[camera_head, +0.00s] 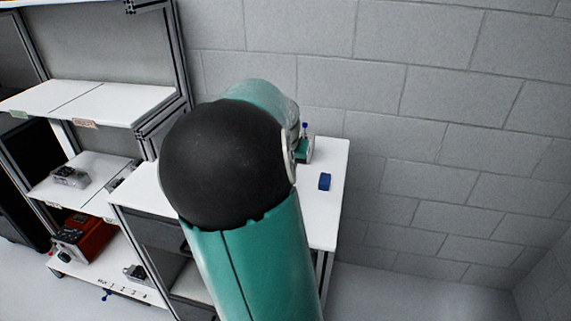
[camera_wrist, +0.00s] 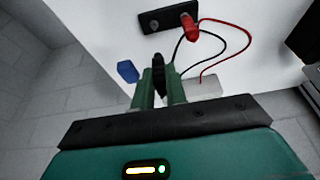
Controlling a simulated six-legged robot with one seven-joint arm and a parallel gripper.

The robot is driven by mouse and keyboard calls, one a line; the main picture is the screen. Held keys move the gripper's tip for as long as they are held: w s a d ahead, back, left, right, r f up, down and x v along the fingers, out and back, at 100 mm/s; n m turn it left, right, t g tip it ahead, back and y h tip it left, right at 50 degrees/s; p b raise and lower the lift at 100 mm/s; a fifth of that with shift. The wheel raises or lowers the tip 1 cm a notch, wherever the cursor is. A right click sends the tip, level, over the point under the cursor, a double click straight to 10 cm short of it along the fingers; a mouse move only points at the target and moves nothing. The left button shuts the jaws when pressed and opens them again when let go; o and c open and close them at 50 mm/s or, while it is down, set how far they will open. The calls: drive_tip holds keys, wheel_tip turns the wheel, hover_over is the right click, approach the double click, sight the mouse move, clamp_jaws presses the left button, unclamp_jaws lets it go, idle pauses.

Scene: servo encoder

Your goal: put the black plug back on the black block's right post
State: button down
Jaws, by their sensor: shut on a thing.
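In the wrist view my gripper (camera_wrist: 160,88) has its green fingers closed on the black plug (camera_wrist: 158,65), which sticks out beyond the fingertips. The black block (camera_wrist: 168,17) lies beyond it on the white table. A red plug (camera_wrist: 189,27) sits at the block's right end in this view. A bare round post (camera_wrist: 153,26) shows toward its left end. The black plug is apart from the block in the picture. A black wire curves near the held plug. In the head view my arm hides the block and both plugs.
A blue block (camera_wrist: 128,71) lies left of my fingers; it also shows in the head view (camera_head: 324,181) on the white table (camera_head: 329,218). Black and red wires loop right toward a pale box (camera_wrist: 204,88). A shelf rack (camera_head: 95,100) stands left, a block wall behind.

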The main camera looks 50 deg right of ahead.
drive_tip(key=shift+s+f, duration=0.15)
drive_tip(key=shift+f, duration=3.4)
drive_tip(key=shift+f, duration=0.15)
drive_tip(key=c, duration=1.3)
unclamp_jaws()
drive_tip(key=shift+c, duration=0.2)
